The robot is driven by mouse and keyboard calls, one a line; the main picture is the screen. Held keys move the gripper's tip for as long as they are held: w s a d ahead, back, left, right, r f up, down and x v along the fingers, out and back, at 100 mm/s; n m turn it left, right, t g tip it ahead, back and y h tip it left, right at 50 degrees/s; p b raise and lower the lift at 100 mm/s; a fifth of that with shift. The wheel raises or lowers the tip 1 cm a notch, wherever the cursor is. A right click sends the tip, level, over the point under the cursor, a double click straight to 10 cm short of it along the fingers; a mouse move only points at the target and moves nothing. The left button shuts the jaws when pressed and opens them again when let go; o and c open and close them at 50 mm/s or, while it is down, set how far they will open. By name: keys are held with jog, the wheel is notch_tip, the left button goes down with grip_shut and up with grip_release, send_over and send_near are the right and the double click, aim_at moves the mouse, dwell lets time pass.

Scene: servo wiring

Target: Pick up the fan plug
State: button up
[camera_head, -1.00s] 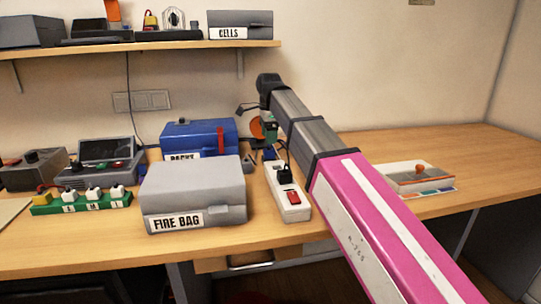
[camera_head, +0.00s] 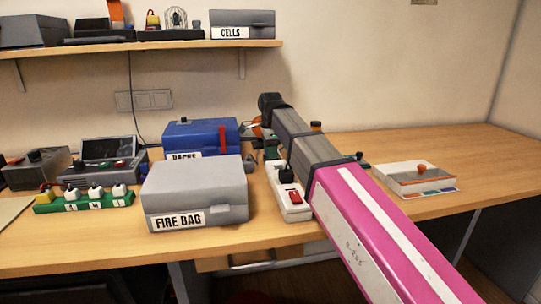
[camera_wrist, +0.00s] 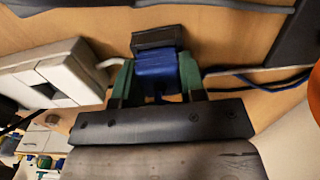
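In the wrist view a blue plug (camera_wrist: 157,72) with a dark end sits between the green fingertips of my gripper (camera_wrist: 157,80). The fingers press against both of its sides with no visible gap, low over the wooden bench. I take this to be the fan plug; its link to the fan is not traceable here. A grey cable and a blue cable (camera_wrist: 275,85) run off to the right.
A white power strip (camera_head: 293,207) with a black plug and red switch lies beside my arm; it also shows in the wrist view (camera_wrist: 50,75). The grey fire bag box (camera_head: 195,192) and blue case (camera_head: 200,137) stand left.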

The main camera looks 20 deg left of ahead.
jog(key=shift+c, duration=0.5)
jog(key=shift+r, duration=0.15)
jog(key=shift+r, duration=0.6)
notch_tip(320, 180, up, 3)
jog(key=shift+w+f, duration=0.1)
jog(key=s+a+r, duration=0.4)
jog(key=s+r, duration=0.2)
jog(key=s, duration=0.5)
jog(key=shift+r, duration=0.4)
jog(key=shift+s, duration=0.1)
